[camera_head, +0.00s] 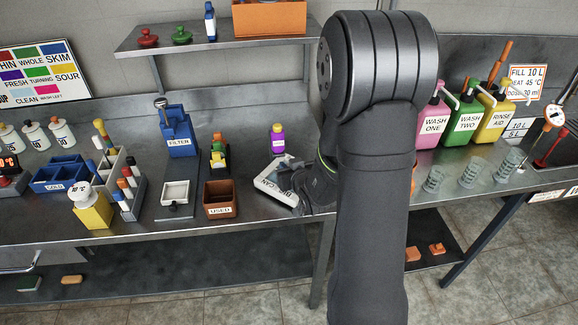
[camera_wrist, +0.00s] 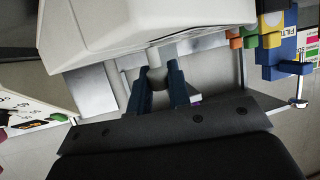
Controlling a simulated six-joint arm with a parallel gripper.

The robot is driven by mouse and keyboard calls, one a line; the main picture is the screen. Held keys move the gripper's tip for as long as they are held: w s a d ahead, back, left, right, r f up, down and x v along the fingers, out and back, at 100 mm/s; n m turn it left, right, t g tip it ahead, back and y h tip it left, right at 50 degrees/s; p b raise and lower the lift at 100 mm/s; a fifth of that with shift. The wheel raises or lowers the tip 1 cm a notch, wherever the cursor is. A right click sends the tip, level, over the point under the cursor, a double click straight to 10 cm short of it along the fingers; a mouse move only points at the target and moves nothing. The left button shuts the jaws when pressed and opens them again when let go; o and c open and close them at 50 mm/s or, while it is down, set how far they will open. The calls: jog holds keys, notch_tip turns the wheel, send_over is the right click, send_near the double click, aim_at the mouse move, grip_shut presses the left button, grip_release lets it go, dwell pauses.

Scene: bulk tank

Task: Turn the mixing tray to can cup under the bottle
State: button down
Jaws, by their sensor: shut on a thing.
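The mixing tray (camera_head: 262,172), a pale piece with a label that ends in "CAN", sits at an angle near the front edge of the bench. My gripper (camera_head: 297,184) is at its right side, partly hidden by my own arm. The bottle (camera_head: 278,141), purple with a yellow-green cap, stands just behind the tray. The can cup cannot be made out.
A brown "USED" bin (camera_head: 220,199) and a white dish (camera_head: 176,193) stand left of the tray. A blue filter holder (camera_head: 178,130) is behind them. Pink, green and yellow jugs (camera_head: 465,122) and several clear glasses (camera_head: 470,174) stand to the right. A shelf (camera_head: 225,44) hangs above.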

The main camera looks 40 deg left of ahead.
jog(key=c, duration=1.3)
grip_release()
jog(key=shift+c, duration=0.2)
jog(key=shift+d, duration=0.1)
jog(key=v, duration=1.7)
jog(key=shift+d+r, duration=0.1)
